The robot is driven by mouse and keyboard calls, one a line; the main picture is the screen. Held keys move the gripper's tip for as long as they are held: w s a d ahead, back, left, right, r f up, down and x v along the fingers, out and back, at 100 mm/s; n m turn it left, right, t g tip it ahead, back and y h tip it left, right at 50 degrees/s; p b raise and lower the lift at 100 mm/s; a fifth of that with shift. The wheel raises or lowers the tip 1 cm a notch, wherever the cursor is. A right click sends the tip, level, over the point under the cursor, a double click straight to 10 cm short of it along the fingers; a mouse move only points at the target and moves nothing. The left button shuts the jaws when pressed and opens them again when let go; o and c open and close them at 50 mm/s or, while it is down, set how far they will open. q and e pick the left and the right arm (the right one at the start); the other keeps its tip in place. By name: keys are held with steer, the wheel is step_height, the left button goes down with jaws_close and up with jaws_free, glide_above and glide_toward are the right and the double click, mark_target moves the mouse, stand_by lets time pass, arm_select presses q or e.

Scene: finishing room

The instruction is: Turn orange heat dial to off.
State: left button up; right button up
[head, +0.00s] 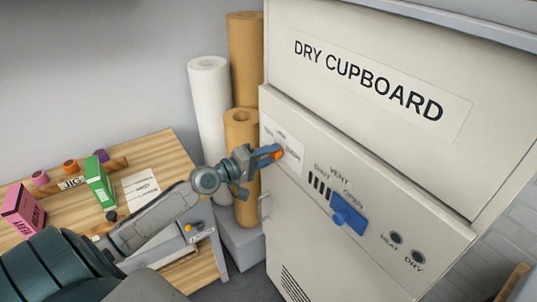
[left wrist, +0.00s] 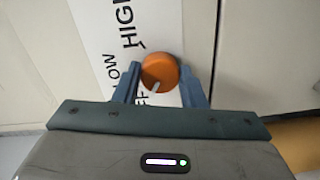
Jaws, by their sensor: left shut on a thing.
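The orange heat dial (head: 277,154) is on the front panel of the dry cupboard (head: 375,155), at the panel's left end. My left gripper (head: 270,153) is at the dial and shut on it. In the left wrist view the dial (left wrist: 161,70) sits between the two blue-grey fingertips (left wrist: 160,85). Its pale pointer line aims down and slightly left, towards the partly hidden OFF lettering. The label (left wrist: 118,45) beside it shows HIGH and LOW. My right gripper is not in view.
A blue slider knob (head: 348,217) is on the panel beside the vent slots, with HEAT and DRY lamps further right. Paper rolls (head: 209,100) stand behind my gripper. A wooden bench (head: 150,155) at left holds several small objects and boxes.

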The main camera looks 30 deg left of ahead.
arm_select(q)
steer(key=shift+n, duration=0.3)
steer(key=o, duration=1)
steer(key=shift+b+v, duration=0.5)
steer(key=shift+v, duration=4.9)
steer(key=shift+a+f, duration=0.1)
steer(key=shift+w, duration=0.1)
